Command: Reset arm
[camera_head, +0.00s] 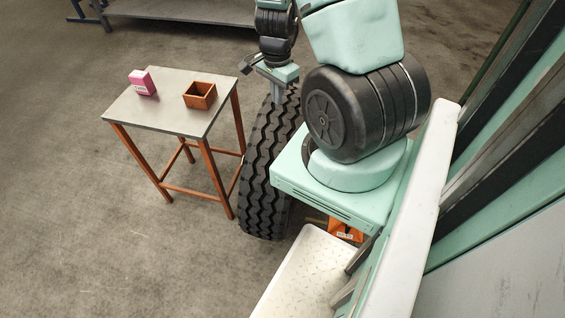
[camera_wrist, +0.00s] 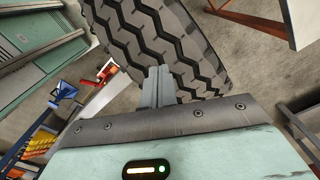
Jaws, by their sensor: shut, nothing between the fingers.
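My gripper (camera_head: 277,97) hangs at the end of my arm in the head view, just above the top of a large black tire (camera_head: 266,150). In the wrist view my gripper's fingers (camera_wrist: 158,74) are together and empty, in front of the tire tread (camera_wrist: 160,30). I cannot tell whether the fingertips touch the tire. My arm is folded close to my body, its big black joint beside the tire.
A small table (camera_head: 182,117) with orange legs stands left of the tire. It bears a pink box (camera_head: 142,82) and an open brown box (camera_head: 199,95). A grey bench (camera_head: 180,10) stands at the back. The floor at the left is clear.

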